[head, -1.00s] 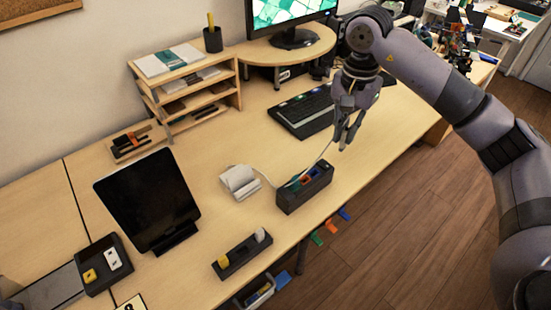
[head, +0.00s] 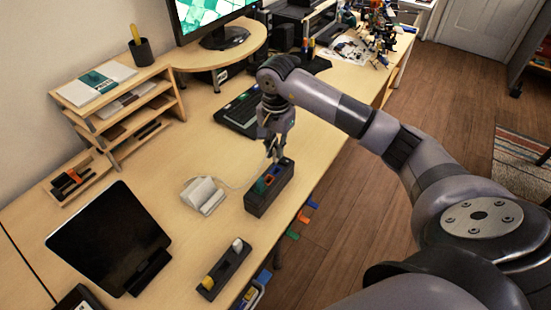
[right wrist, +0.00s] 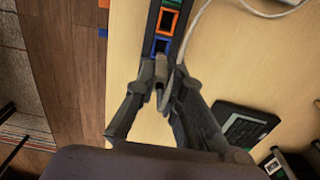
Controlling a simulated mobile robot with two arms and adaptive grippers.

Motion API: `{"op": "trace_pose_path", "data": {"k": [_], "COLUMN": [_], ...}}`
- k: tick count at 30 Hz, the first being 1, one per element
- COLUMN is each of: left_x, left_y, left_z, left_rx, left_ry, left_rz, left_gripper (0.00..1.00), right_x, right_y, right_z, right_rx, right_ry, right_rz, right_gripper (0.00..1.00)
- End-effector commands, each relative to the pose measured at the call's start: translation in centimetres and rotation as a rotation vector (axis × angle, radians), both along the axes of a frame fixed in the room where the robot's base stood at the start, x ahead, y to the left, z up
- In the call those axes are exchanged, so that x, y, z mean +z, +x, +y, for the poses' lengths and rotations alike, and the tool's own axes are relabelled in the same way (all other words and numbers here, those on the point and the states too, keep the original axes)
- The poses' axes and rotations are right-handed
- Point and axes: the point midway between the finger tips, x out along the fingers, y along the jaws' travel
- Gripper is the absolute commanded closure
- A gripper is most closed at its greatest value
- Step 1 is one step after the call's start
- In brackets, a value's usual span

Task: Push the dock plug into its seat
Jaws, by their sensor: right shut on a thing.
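The black socket block (head: 258,205) stands near the table's front edge, with coloured sockets on top. My right gripper (head: 275,156) is over its far end, pointing down. In the right wrist view its fingers (right wrist: 161,90) are shut on a grey plug (right wrist: 160,69) with a pale cable (right wrist: 183,70). The plug's tip is at the blue-rimmed socket (right wrist: 160,46) of the block; I cannot tell whether it has entered. An orange-rimmed socket (right wrist: 168,21) lies beyond it. The cable runs toward a white device (head: 203,195) left of the block. My left gripper is not in view.
A black holder (head: 224,270) with yellow and white pieces lies nearer. A dark tablet (head: 110,238) stands at left. The keyboard (head: 238,113) lies behind my gripper. Coloured tabs (head: 303,218) stick out at the table edge. Bare table surrounds the white device.

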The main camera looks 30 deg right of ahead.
Motion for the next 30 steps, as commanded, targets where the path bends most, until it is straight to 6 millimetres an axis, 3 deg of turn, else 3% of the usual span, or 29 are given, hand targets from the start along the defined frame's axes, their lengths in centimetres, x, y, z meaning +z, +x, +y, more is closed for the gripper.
{"op": "trace_pose_path", "data": {"k": [7,14,20,21,30], "left_x": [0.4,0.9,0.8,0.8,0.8], "left_y": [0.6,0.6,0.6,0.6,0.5], "left_z": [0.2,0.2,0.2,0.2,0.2], "left_rx": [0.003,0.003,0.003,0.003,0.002], "left_ry": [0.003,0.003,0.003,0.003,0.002], "left_rz": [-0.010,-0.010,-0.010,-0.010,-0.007], "left_gripper": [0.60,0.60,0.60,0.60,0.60], "right_x": [-1.8,-5.0,-5.2,-5.2,-5.2], "right_y": [0.0,0.0,0.1,0.1,0.1], "right_z": [0.1,0.1,0.0,0.0,0.0], "right_rx": [0.000,0.000,0.001,0.001,0.001], "right_ry": [0.002,0.002,0.001,0.001,0.001], "right_rz": [0.001,0.001,-0.002,-0.002,-0.002], "right_gripper": [1.00,1.00,1.00,0.88,0.70]}}
